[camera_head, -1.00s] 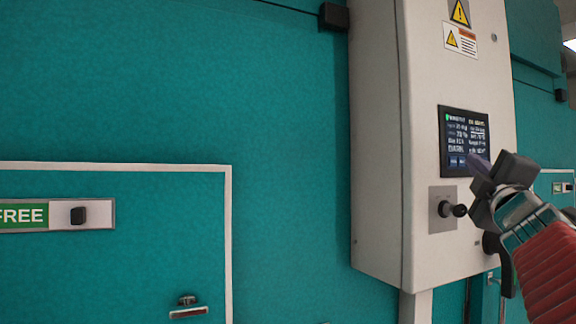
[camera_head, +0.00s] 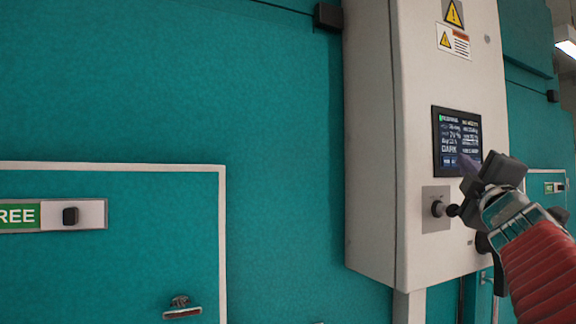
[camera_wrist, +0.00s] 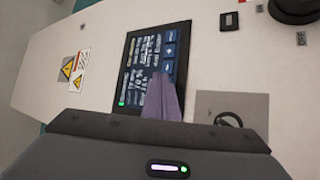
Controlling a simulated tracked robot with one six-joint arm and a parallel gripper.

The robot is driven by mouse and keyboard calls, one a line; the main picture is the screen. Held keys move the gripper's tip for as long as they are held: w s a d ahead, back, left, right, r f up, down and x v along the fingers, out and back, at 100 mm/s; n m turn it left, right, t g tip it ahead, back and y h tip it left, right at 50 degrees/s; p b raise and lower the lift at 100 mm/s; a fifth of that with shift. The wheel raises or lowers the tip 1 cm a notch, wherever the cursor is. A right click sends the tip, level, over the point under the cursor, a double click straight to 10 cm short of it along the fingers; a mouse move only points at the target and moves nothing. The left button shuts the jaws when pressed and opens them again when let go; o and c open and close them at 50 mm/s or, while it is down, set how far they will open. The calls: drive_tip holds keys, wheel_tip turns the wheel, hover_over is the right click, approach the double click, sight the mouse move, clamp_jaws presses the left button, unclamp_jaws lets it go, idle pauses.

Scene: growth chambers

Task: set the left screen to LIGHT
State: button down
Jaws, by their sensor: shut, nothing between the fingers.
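The screen (camera_head: 457,138) is a dark panel with white text on the front of a pale control cabinet. One line on it seems to read DARK; the rest is too small to read. In the wrist view the screen (camera_wrist: 145,58) appears turned on its side, with blue buttons along its right part. My gripper (camera_head: 468,165) is shut and empty, its tip in front of the screen's lower right part. The purple fingertips (camera_wrist: 162,97) cover some of the screen's buttons. I cannot tell whether they touch the glass.
A black knob (camera_head: 438,209) on a grey plate sits just below the screen, close to my gripper. Warning labels (camera_head: 453,28) are above it. A teal door with a FREE sign (camera_head: 20,216) and handle (camera_head: 181,308) is at left.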

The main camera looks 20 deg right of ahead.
drive_tip(key=shift+s, duration=0.75)
drive_tip(key=s, duration=0.5)
drive_tip(key=shift+d, duration=0.25)
drive_tip(key=shift+f, duration=0.1)
idle(2.4)
